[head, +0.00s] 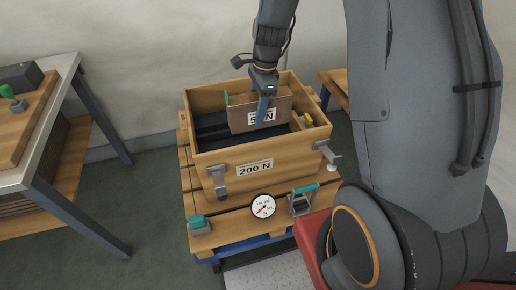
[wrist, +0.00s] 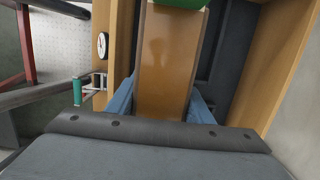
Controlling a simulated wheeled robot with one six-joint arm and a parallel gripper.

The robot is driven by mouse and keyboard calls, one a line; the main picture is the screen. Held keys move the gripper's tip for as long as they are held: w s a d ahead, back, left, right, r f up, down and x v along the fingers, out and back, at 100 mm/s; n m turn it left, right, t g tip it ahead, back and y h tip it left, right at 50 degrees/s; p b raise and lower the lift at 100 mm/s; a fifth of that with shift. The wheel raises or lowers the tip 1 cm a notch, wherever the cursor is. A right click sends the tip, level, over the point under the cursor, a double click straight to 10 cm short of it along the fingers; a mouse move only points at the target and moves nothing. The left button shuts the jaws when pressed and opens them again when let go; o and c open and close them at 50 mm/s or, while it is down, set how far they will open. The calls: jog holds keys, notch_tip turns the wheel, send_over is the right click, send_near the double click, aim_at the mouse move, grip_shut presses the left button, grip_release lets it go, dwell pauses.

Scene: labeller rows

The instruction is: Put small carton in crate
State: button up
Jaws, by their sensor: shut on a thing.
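The small carton (head: 240,116) is a brown box with a green end and a white label that ends in "N"; the blue finger covers part of the label. My gripper (head: 263,108) is shut on it from above, with blue fingers on its sides. The carton is at the mouth of the wooden crate (head: 207,157) marked "200 N", its lower part behind the crate's front wall line. I cannot tell whether it touches the crate floor. In the wrist view the carton (wrist: 170,65) stands between the blue fingers (wrist: 160,100).
The crate has a dark inside and metal latches (head: 218,182) on its front. It stands on a wooden pallet (head: 235,222) with a dial gauge (head: 263,206) and teal-handled clamps (head: 302,200). A workbench (head: 68,68) is at the left; open floor lies between.

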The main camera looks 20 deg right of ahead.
notch_tip(320, 180, down, 10)
jog(key=shift+p, duration=0.35)
jog(key=shift+f, duration=0.15)
jog(key=shift+f, duration=0.35)
jog(key=shift+f, duration=0.1)
jog(key=o, duration=1.1)
